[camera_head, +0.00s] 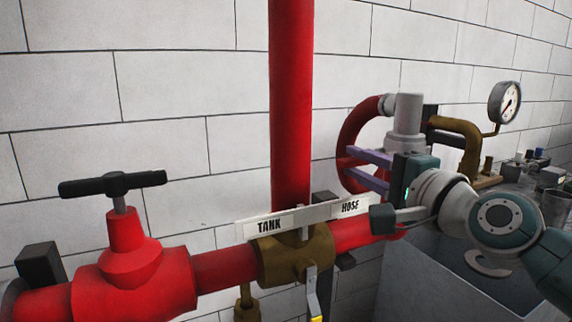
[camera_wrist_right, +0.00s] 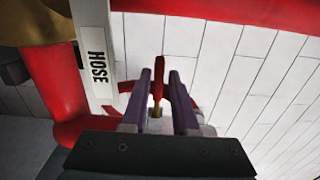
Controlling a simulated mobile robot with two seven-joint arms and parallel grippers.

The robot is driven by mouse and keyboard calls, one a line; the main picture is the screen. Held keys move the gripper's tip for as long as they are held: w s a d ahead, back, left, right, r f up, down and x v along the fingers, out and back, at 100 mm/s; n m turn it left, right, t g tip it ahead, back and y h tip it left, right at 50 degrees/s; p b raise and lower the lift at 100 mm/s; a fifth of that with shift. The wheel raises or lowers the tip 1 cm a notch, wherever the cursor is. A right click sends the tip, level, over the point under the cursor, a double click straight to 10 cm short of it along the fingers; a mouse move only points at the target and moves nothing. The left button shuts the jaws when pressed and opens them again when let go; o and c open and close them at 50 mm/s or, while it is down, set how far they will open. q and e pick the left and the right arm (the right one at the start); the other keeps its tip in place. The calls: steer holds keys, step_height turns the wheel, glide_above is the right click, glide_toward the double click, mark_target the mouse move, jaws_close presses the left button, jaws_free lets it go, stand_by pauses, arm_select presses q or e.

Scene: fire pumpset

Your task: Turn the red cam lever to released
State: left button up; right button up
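The red cam lever (camera_wrist_right: 159,72) shows in the right wrist view as a narrow red bar with a brass-coloured part below it. It stands between the two purple fingers of my right gripper (camera_wrist_right: 160,78), with a narrow gap visible on each side. In the head view my right gripper (camera_head: 364,168) points left, its purple fingers apart, in front of the curved red pipe (camera_head: 358,122) and beside a grey fitting (camera_head: 407,120). I cannot clearly pick out the lever in the head view. My left gripper is not in view.
A red pipe with a black-handled valve (camera_head: 118,240) runs along the left. A brass valve (camera_head: 292,255) carries a TANK/HOSE sign (camera_head: 300,218). A vertical red pipe (camera_head: 291,100) rises behind it. A pressure gauge (camera_head: 505,101) and grey basin (camera_head: 425,285) are at right.

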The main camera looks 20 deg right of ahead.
steer(key=s, duration=0.9)
steer(key=shift+s+d, duration=0.35)
